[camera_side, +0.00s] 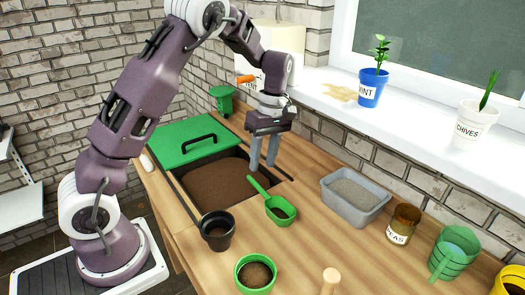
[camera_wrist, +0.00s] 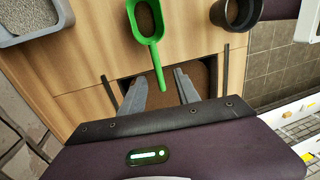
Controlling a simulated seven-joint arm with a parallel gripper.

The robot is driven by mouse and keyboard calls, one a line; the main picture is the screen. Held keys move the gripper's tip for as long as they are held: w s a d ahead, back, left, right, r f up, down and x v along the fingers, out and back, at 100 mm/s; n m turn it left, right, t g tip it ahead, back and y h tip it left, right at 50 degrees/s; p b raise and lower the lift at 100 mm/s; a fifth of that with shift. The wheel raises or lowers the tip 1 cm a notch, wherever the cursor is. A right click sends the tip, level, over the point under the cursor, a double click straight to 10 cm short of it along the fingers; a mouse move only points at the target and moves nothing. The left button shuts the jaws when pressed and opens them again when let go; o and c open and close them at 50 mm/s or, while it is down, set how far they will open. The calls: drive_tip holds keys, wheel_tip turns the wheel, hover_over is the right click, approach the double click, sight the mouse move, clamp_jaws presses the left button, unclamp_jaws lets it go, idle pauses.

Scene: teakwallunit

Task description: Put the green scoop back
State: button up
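The green scoop (camera_side: 281,216) lies on the wooden worktop, just right of the sunken soil bin (camera_side: 213,190), with some dark soil in its bowl. Its handle (camera_side: 258,185) points back toward the bin. My gripper (camera_side: 263,168) is open and empty, pointing down over the back right part of the bin, near the handle end. In the wrist view the scoop (camera_wrist: 156,40) shows ahead of my fingers (camera_wrist: 161,79), with the handle tip reaching between the fingertips in the picture. Whether the fingers are level with the handle I cannot tell.
A black pot (camera_side: 217,243) and a green pot of soil (camera_side: 256,290) stand at the front. A grey tray (camera_side: 378,207), a peas jar (camera_side: 403,224) and a green cup (camera_side: 445,262) stand to the right. A green lid (camera_side: 172,150) covers the bin's back part.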

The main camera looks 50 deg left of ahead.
drive_tip(key=s+d+r+m+t, duration=0.2)
drive_tip(key=s+d+r+m, duration=0.15)
drive_tip(key=r, duration=0.35)
drive_tip(key=s+d+r+m+t, duration=0.1)
drive_tip(key=s+d+r+m, duration=0.3)
drive_tip(key=r, duration=0.3)
drive_tip(key=s+d+m+t, duration=0.1)
drive_tip(key=s+m+t, duration=0.1)
drive_tip(key=s+m, duration=0.3)
drive_tip(key=s+d+m+t, duration=0.2)
drive_tip(key=s+m, duration=0.3)
drive_tip(key=s, duration=0.6)
drive_tip(key=shift+s+d+r+m+t, duration=0.15)
drive_tip(key=shift+d+r+m+t, duration=0.1)
drive_tip(key=shift+r+m+t, duration=0.15)
